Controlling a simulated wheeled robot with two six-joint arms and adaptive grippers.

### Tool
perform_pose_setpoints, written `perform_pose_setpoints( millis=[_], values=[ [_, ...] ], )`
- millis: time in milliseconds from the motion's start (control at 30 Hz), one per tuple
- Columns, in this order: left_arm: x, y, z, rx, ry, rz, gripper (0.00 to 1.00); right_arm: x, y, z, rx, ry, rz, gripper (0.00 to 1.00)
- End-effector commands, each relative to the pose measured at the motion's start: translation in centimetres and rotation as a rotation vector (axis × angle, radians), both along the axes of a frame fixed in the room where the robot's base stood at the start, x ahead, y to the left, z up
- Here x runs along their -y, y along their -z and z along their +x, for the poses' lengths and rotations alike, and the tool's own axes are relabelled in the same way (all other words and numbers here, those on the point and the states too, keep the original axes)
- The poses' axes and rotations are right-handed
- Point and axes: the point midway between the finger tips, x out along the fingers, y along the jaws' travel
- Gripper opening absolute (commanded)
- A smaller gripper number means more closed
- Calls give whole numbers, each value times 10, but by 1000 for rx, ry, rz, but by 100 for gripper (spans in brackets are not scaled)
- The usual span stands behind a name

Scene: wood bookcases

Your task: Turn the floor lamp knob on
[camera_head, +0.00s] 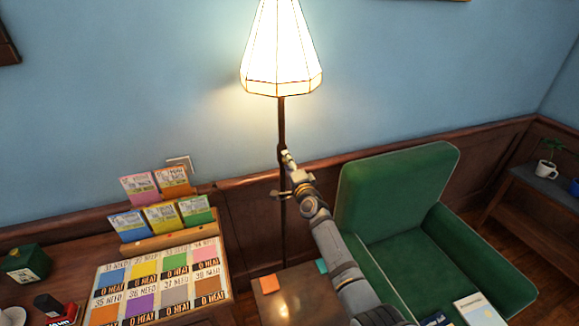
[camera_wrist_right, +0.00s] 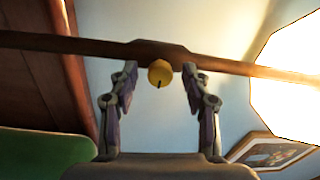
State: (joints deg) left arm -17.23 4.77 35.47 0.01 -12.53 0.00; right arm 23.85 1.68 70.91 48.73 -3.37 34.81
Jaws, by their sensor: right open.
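The floor lamp has a glowing white paneled shade (camera_head: 281,55) on a dark thin pole (camera_head: 282,122). The shade also glows at the right of the wrist view (camera_wrist_right: 290,80). A small round yellow knob (camera_wrist_right: 160,73) with a dark slot sits on the pole, which runs across the wrist view. My right gripper (camera_head: 281,174) is at the pole below the shade. In the wrist view its fingers (camera_wrist_right: 160,84) are open, one on each side of the knob, with gaps to it. The knob is not discernible in the head view. My left gripper is out of view.
A green armchair (camera_head: 400,190) stands to the right of my right arm. A low wooden table (camera_head: 298,302) with sticky notes is below the arm. A desk with colored cards (camera_head: 165,282) is at left. The blue wall (camera_head: 130,90) is behind the lamp.

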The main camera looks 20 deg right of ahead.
Motion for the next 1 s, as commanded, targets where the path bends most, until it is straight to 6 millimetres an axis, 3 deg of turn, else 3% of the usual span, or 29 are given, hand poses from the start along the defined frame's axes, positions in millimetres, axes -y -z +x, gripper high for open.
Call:
perform_pose_setpoints(
  millis=[333, 500, 700, 1000],
  values=[
    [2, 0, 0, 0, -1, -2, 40, 1, 3, -33, -2, 0, -4, 48],
    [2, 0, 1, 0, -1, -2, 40, 3, 6, -80, -3, 1, -2, 48],
    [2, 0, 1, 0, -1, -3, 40, 4, 6, -112, -1, 0, -1, 48],
    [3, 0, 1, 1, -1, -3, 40, 4, 5, -120, 0, 0, 0, 48]
  ],
)
